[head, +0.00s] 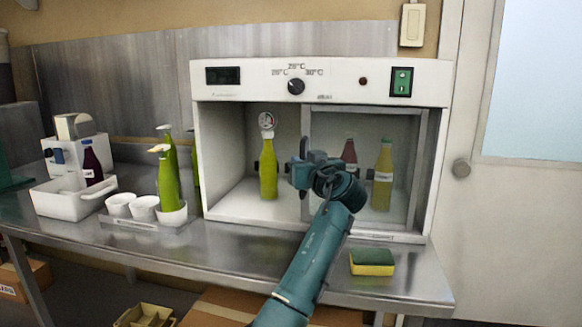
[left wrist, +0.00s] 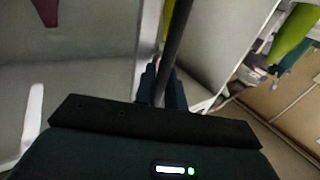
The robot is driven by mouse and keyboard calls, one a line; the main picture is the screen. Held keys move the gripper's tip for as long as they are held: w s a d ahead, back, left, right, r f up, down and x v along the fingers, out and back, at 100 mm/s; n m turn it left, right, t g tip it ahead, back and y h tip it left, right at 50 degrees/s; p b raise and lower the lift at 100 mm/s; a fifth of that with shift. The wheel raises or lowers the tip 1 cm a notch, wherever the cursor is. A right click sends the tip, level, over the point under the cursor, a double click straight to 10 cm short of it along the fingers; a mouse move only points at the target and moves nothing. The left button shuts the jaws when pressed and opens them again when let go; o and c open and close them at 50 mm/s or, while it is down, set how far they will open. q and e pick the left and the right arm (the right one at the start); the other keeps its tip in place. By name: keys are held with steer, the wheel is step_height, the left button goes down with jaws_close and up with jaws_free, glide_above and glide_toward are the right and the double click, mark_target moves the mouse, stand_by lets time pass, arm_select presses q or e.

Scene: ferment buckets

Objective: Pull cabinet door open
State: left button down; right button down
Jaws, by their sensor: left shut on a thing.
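The cabinet (head: 322,80) is a white incubator with a dial and a green switch on its top panel. Its glass door (head: 365,135) with a grey frame covers the right half of the front; the left half is uncovered. My left gripper (head: 300,174) is at the door's left edge. In the left wrist view the gripper (left wrist: 161,88) is shut on a dark bar, the door handle (left wrist: 178,35). The gripper hides part of the handle and the door edge in the head view. My right gripper is not in view.
Inside the cabinet stand a yellow-green bottle (head: 268,170), a dark red bottle (head: 349,152) and another yellow bottle (head: 383,175). A sponge (head: 372,262) lies on the steel bench (head: 235,250) in front. White bowls (head: 144,208) and green bottles (head: 168,185) stand left.

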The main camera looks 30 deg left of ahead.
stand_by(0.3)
arm_select(q)
steer(key=c, duration=1.8)
jaws_free()
steer(key=shift+c, duration=0.2)
steer(key=b+v, duration=0.1)
steer(key=v, duration=1.2)
steer(key=shift+d, duration=0.1)
